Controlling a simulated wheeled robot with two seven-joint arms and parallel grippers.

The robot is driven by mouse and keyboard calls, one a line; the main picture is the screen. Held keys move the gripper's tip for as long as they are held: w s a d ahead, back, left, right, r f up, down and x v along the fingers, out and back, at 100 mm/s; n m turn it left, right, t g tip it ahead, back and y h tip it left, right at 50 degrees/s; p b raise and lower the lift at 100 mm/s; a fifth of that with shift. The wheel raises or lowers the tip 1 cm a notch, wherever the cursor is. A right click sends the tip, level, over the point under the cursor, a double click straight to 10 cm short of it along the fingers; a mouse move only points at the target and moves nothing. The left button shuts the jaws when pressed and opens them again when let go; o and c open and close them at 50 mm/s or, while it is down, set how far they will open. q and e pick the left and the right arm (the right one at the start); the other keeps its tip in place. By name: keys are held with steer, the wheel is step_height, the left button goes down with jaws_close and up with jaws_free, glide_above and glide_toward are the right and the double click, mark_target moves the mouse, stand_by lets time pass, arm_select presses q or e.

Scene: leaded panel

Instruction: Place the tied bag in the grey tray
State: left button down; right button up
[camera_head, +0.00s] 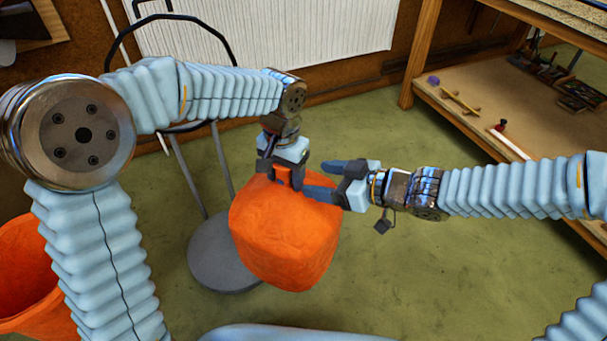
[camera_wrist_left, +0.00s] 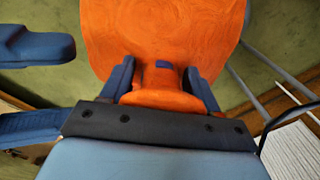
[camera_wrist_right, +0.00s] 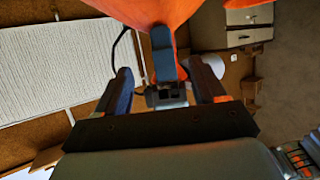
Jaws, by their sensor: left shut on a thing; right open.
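The tied bag (camera_head: 285,238) is bright orange and full. It hangs below my left gripper (camera_head: 283,180), which is shut on its gathered neck. In the left wrist view, the neck (camera_wrist_left: 155,98) sits between the two fingers and the bag's body (camera_wrist_left: 165,35) lies beyond. My right gripper (camera_head: 325,180) is open beside the bag's top, its fingers pointing left towards my left gripper. In the right wrist view, the bag (camera_wrist_right: 155,10) shows at the top, with a left finger in front. I cannot make out a grey tray in any view.
An orange tub (camera_head: 25,275) is at the far left. A wooden shelf unit (camera_head: 470,120) with tools is at the right. A white radiator (camera_head: 270,35) is at the back.

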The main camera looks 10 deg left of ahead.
arm_select(q)
steer(key=shift+r, duration=0.1)
arm_select(e)
steer(key=x, duration=0.8)
steer(key=shift+a+f, duration=0.1)
steer(key=shift+c, duration=0.3)
